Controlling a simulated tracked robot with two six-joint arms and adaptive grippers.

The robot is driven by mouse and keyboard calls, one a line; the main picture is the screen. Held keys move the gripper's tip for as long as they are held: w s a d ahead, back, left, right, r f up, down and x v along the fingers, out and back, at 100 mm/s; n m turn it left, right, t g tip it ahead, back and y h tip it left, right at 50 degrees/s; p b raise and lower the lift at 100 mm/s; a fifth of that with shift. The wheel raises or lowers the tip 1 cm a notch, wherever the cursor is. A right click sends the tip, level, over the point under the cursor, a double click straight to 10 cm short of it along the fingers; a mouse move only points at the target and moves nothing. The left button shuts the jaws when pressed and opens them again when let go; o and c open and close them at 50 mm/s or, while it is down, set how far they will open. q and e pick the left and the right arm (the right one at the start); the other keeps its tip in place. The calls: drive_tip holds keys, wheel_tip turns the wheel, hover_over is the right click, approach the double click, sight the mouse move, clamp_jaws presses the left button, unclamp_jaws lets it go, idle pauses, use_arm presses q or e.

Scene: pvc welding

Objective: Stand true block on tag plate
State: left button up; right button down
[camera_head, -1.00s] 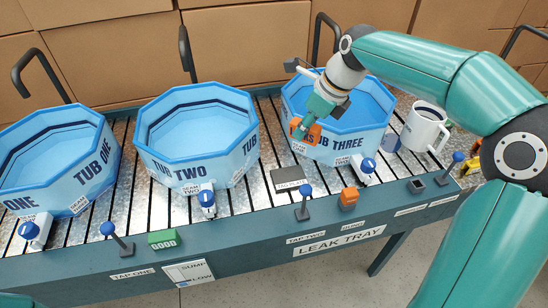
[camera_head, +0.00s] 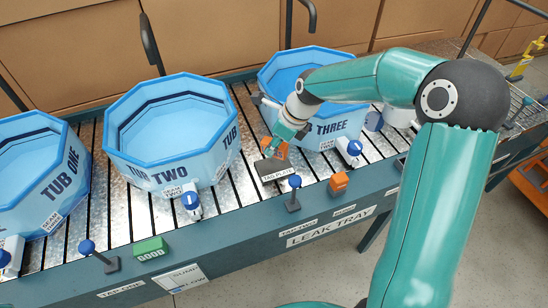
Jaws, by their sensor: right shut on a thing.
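My right gripper (camera_head: 281,142) comes down in front of tub three (camera_head: 343,132) and is shut on an orange block (camera_head: 268,144). The block is just behind the dark tag plate (camera_head: 266,176), low over its back edge; I cannot tell whether it touches the plate. The gripper hides part of the block, and its lettering is not readable now. A green block marked GOOD (camera_head: 151,249) sits on the tray's front ledge. Another orange block (camera_head: 338,184) sits further right on that ledge. My left gripper is not in view.
Tub two (camera_head: 170,172) and tub one (camera_head: 62,190) stand to the left on the slatted leak tray (camera_head: 330,237). Blue-topped taps (camera_head: 293,181) stand along the front. A white mug (camera_head: 400,116) is partly hidden behind my right arm.

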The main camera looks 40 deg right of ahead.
sight(274, 167)
drive_tip(key=shift+f, duration=2.8)
drive_tip(key=c, duration=0.9)
unclamp_jaws()
drive_tip(key=shift+o, duration=0.2)
drive_tip(key=v, duration=1.2)
